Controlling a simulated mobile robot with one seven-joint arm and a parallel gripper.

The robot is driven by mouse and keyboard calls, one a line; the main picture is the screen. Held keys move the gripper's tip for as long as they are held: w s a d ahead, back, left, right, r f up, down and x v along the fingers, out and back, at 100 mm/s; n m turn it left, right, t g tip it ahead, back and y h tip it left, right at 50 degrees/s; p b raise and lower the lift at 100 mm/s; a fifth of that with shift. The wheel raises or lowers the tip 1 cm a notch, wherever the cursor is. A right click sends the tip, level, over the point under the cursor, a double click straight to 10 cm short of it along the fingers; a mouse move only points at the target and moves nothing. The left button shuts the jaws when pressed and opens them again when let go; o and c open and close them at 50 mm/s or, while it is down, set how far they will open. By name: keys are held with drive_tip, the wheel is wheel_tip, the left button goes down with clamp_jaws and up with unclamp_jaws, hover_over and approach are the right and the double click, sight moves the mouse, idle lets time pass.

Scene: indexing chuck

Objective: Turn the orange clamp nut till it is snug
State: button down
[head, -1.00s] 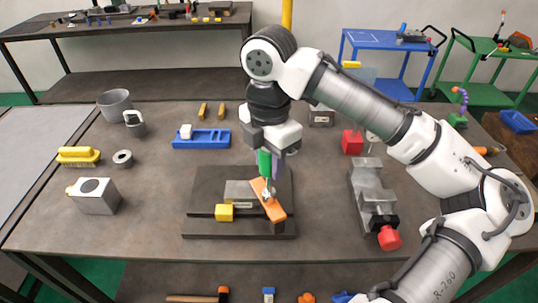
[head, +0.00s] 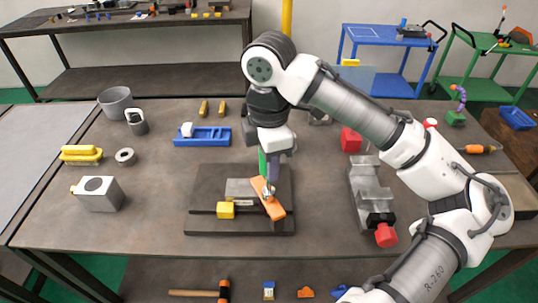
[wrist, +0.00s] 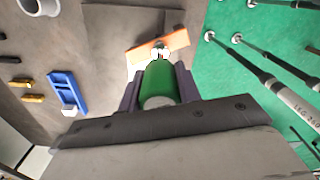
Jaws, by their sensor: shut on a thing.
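The orange clamp (head: 274,207) is a slanted bar on a dark fixture plate (head: 205,180). A small silvery nut or stud (head: 268,192) shows on the bar's upper part. My gripper (head: 268,166) is above it, pointing down, its purple fingers shut on a green cylindrical tool handle (wrist: 160,80). The tool's lower end meets the nut area; whether it is fully seated I cannot tell. In the wrist view the orange bar (wrist: 172,43) shows just beyond the tool. A grey block (head: 240,188) lies beside the clamp; a yellow block (head: 226,210) sits in front.
A grey vise (head: 366,185) with a red knob (head: 386,235) stands to the right. A blue tray (head: 202,137) lies behind the fixture.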

idle(0.4)
drive_tip(key=shift+m+p, duration=0.8)
drive_tip(key=shift+m, duration=1.1)
drive_tip(key=shift+r+m+p, duration=0.1)
drive_tip(key=shift+m+p, duration=0.25)
drive_tip(key=shift+m, duration=1.35)
